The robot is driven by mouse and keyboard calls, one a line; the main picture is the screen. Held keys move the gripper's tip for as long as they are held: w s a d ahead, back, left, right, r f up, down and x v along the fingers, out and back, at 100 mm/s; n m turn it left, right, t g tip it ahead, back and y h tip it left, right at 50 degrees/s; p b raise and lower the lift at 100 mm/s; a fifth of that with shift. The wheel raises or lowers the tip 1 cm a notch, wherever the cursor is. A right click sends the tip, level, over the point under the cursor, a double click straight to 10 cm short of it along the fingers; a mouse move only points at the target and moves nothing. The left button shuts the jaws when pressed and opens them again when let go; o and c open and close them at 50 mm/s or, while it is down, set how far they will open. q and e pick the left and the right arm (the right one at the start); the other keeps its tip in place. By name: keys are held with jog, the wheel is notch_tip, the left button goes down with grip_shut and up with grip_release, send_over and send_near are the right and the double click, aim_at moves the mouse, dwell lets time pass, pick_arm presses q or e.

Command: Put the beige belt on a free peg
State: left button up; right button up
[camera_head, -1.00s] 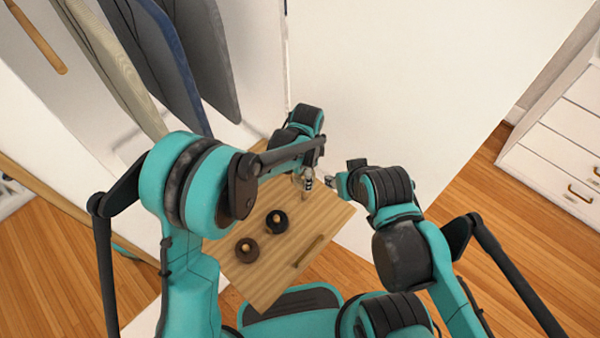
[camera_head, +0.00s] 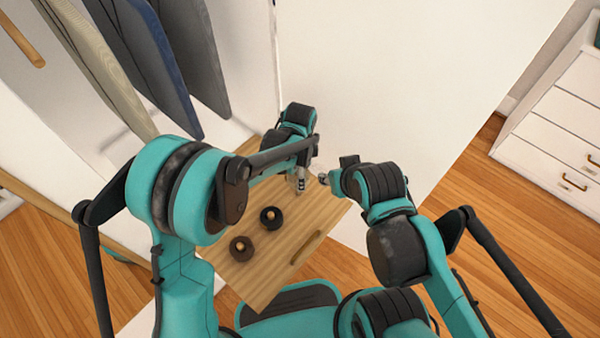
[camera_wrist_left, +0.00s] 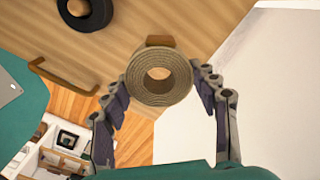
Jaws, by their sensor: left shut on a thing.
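The beige belt (camera_wrist_left: 140,87) is a coiled roll with a round hole, seen end-on in the left wrist view. My left gripper (camera_wrist_left: 160,88) is shut on it, one finger on each side. In the head view the left gripper (camera_head: 300,186) is over the far part of a wooden board (camera_head: 262,281), and the belt is hardly visible there. A dark brown roll (camera_head: 241,256) and a black roll (camera_head: 269,225) sit around wooden pegs on the board. A wooden piece (camera_wrist_left: 160,40), perhaps a peg, shows just past the belt. My right gripper (camera_head: 323,178) is beside the left one; its jaws are unclear.
The board has a wooden handle (camera_head: 306,247) near its right edge. Hanging garments (camera_head: 160,70) are at the upper left. A white panel (camera_head: 400,80) stands behind the grippers. A white drawer chest (camera_head: 550,150) is at the far right.

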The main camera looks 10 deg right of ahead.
pick_arm(q)
jog(key=shift+f+b, duration=2.4)
jog(key=shift+f, duration=1.85)
jog(key=o, duration=1.3)
notch_tip(320, 180, up, 12)
jog(key=shift+r, duration=0.1)
